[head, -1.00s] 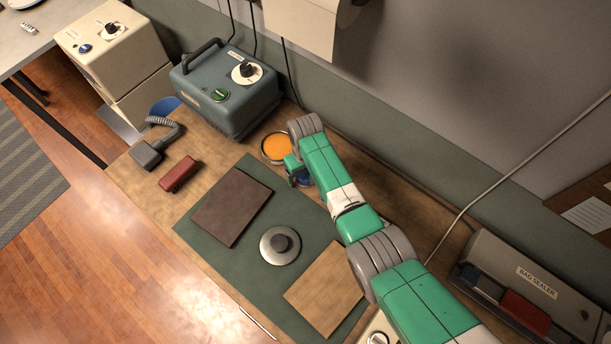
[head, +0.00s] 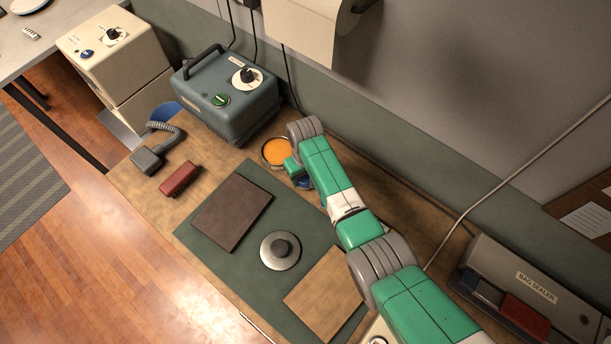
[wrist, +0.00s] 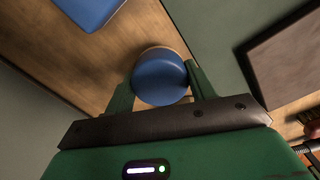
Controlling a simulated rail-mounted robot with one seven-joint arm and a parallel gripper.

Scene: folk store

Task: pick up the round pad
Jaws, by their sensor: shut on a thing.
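The round pad (wrist: 160,78) is blue on top, with a thin pale edge at its far side in the wrist view. My gripper (wrist: 161,88) is shut on it, one green finger on each side. In the head view my gripper (head: 293,168) is low over the back of the wooden bench, and only a bit of blue (head: 304,183) shows under my arm. Whether the pad touches the bench is not clear.
An orange-filled round tin (head: 276,152) stands close beside my gripper. A blue-grey machine (head: 225,100) is behind it. A green mat (head: 222,253) holds a dark board (head: 232,212), a metal disc (head: 281,251) and a wooden board (head: 325,295). Another blue thing (wrist: 88,12) lies nearby.

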